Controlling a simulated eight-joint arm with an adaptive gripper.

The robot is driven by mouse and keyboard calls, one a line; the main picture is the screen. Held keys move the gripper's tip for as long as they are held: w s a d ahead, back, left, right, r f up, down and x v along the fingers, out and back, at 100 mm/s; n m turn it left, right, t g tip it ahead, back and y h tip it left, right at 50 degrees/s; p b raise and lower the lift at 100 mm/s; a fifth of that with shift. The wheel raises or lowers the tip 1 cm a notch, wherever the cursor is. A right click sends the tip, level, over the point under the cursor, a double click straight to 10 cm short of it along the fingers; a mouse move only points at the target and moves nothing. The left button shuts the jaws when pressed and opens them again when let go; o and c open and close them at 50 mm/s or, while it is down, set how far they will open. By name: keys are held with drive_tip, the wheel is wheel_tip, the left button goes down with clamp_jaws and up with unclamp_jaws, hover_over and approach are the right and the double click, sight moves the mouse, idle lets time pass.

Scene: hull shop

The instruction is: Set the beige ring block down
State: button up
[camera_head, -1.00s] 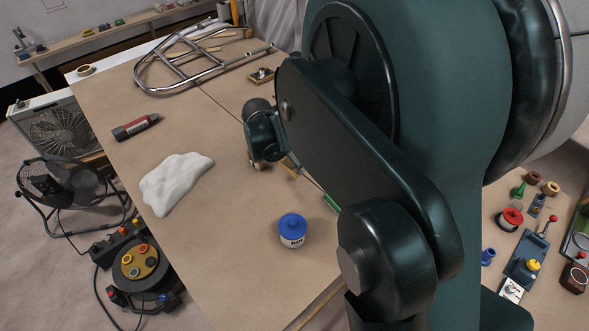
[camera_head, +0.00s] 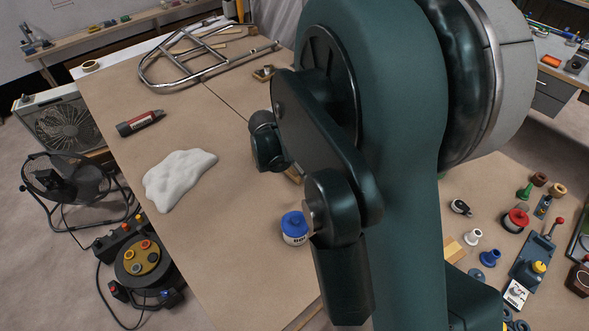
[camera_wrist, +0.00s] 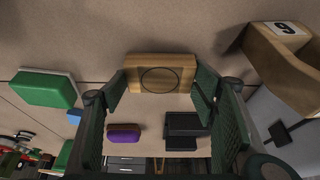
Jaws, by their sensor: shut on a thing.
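The beige ring block (camera_wrist: 160,73), a pale wooden block with a dark circle on its face, is in the upper middle of the wrist view. My gripper (camera_wrist: 160,85) is shut on it, with one green-padded finger at each side. Whether the block touches a surface beneath cannot be told. In the head view my gripper and the held block are hidden behind my arm.
The wrist view shows a green block (camera_wrist: 45,88), a purple block (camera_wrist: 123,133), a black object (camera_wrist: 187,128) and a wooden box (camera_wrist: 290,65). The head view shows a blue-lidded jar (camera_head: 294,228) near my arm, a white cloth (camera_head: 178,178) and a dark tube (camera_head: 140,122).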

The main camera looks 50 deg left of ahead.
drive_tip(key=shift+f, duration=0.15)
drive_tip(key=o, duration=0.9)
drive_tip(key=shift+r, duration=0.2)
drive_tip(key=p+v, duration=0.1)
drive_tip(key=v, duration=1.1)
drive_tip(key=shift+p, duration=0.35)
